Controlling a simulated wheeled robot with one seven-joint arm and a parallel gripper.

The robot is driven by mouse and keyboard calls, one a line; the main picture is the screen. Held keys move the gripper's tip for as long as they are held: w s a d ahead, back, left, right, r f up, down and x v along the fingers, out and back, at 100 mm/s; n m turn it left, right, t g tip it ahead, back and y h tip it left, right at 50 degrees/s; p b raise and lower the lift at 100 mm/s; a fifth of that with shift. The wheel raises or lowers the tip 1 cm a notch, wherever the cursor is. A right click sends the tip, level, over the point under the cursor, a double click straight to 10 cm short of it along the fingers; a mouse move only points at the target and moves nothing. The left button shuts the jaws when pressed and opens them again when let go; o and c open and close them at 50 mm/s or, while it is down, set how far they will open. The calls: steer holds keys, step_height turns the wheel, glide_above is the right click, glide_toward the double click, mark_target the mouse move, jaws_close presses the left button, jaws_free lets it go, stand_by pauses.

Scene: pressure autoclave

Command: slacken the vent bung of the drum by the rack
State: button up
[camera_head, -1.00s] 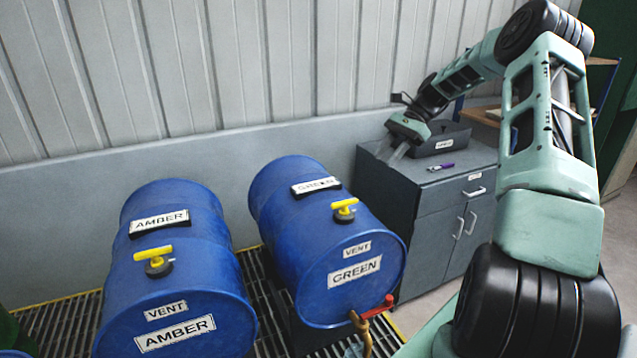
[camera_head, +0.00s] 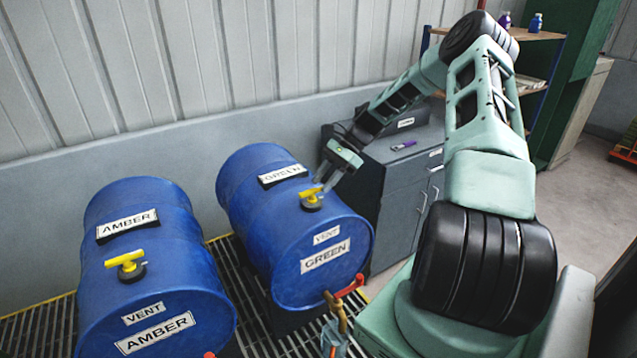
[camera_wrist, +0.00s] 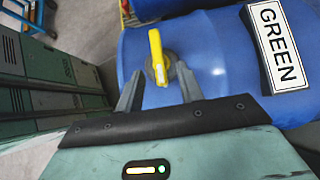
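The blue GREEN drum (camera_head: 262,222) lies on its side on the right, nearer the rack, with a red tap on its front end. Its vent bung (camera_head: 312,195) has a yellow T-handle on a dark round base on top of the drum. My gripper (camera_head: 326,180) is just above and to the right of this bung. In the wrist view the yellow handle (camera_wrist: 156,50) lies roughly in line with the gap between the two spread fingers (camera_wrist: 160,74). The gripper is open and empty; I cannot tell whether a finger touches the handle.
The blue AMBER drum (camera_head: 150,265), with a similar yellow-handled bung (camera_head: 126,264), lies to the left. A grey cabinet (camera_head: 385,200) with a purple marker (camera_head: 403,145) stands behind my gripper. The shelf rack (camera_head: 535,85) is at the back right. Yellow-edged grating (camera_head: 40,325) is below.

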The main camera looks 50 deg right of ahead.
mark_target(312, 195)
steer(key=shift+x, duration=1.45)
steer(key=shift+c, duration=0.3)
steer(key=shift+r, duration=0.1)
jaws_close()
